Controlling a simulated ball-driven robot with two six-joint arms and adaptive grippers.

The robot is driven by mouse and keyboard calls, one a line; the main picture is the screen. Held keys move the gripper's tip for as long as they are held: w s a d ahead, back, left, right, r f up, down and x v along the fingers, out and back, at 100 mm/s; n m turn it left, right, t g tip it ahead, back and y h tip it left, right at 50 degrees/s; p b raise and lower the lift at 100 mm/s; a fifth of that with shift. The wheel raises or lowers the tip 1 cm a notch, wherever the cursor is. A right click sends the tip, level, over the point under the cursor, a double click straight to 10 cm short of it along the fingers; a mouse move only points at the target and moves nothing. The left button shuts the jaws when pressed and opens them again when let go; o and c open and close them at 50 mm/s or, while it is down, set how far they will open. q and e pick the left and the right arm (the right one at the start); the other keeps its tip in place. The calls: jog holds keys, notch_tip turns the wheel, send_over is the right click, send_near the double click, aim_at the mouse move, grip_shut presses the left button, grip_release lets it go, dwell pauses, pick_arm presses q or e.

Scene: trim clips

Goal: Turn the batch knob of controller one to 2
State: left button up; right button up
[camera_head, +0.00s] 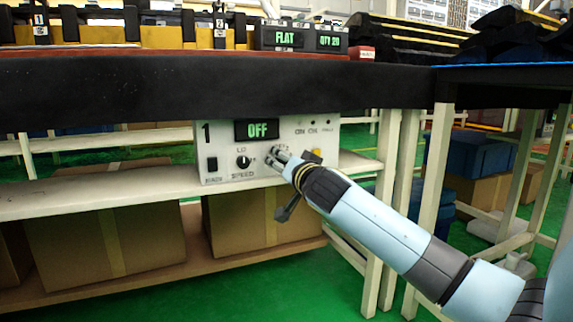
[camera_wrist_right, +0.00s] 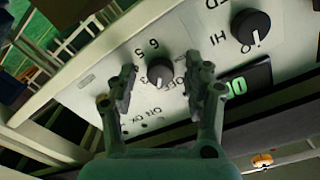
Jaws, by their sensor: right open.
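Controller one (camera_head: 222,135) is a white box with a black "1" on the shelf under the table. Its green display (camera_head: 257,131) reads OFF. The batch knob (camera_wrist_right: 159,72) is round and black, ringed by numbers and OFF; its pointer mark is too small to read surely. My right gripper (camera_head: 283,158) is at the panel and hides most of that knob in the head view. In the right wrist view the open fingers of my right gripper (camera_wrist_right: 160,80) stand on either side of the knob, with gaps. My left gripper is not in view.
The black speed knob (camera_head: 243,162) sits left of the gripper, and shows in the wrist view (camera_wrist_right: 250,27). A black switch (camera_head: 212,164) is at the panel's left. The table edge (camera_head: 150,92) overhangs the controller. Cardboard boxes (camera_head: 75,248) stand below the shelf.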

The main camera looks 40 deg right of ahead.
jog(key=v, duration=1.2)
jog(key=shift+f, duration=0.1)
